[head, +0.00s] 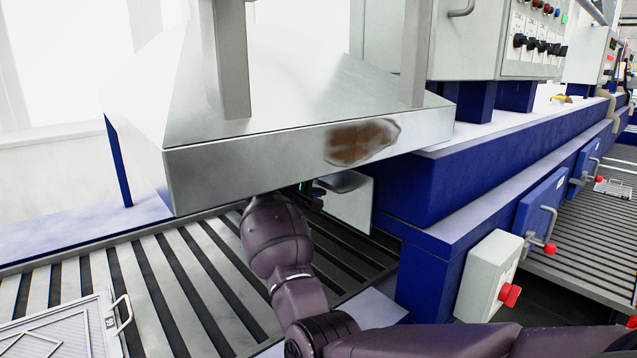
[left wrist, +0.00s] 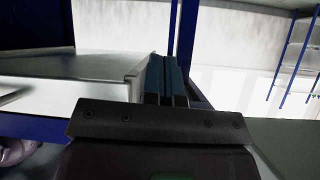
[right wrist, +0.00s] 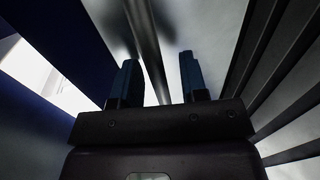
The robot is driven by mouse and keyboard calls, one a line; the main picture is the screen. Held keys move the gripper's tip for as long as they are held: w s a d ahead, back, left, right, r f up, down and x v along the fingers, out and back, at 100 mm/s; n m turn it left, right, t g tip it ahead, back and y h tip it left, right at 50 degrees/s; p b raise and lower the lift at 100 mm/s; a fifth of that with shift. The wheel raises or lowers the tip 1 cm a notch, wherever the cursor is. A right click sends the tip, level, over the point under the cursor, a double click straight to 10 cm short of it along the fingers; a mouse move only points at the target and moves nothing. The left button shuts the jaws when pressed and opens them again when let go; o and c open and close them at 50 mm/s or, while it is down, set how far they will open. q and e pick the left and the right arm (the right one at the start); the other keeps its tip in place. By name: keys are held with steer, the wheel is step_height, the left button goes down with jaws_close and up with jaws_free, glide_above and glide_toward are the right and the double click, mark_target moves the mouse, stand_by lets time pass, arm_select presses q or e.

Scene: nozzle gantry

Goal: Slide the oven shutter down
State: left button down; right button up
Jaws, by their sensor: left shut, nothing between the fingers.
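A small grey metal panel (head: 347,208) under the hood's front edge, beside the blue oven frame, may be the oven shutter; most of that area is hidden by the hood and my arm. My right arm reaches under the hood, and its gripper is mostly hidden in the head view. In the right wrist view my right gripper (right wrist: 157,82) has its fingers apart. A grey bar (right wrist: 147,48) runs beyond and between the fingertips; I cannot tell if they touch it. My left gripper (left wrist: 166,78) is shut and empty in the left wrist view, close to a pale metal edge (left wrist: 105,68).
A metal hood (head: 280,160) with a brown stain hangs over the slatted conveyor (head: 190,265). A blue frame (head: 430,200) with a grey box and red knob (head: 509,295) stands right of my arm. A tray with a handle (head: 60,335) lies at lower left.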

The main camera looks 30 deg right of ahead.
steer(key=shift+c, duration=0.5)
jaws_close()
arm_select(q)
steer(key=shift+s, duration=0.1)
steer(key=shift+f, duration=0.1)
arm_select(e)
steer(key=shift+f, duration=0.15)
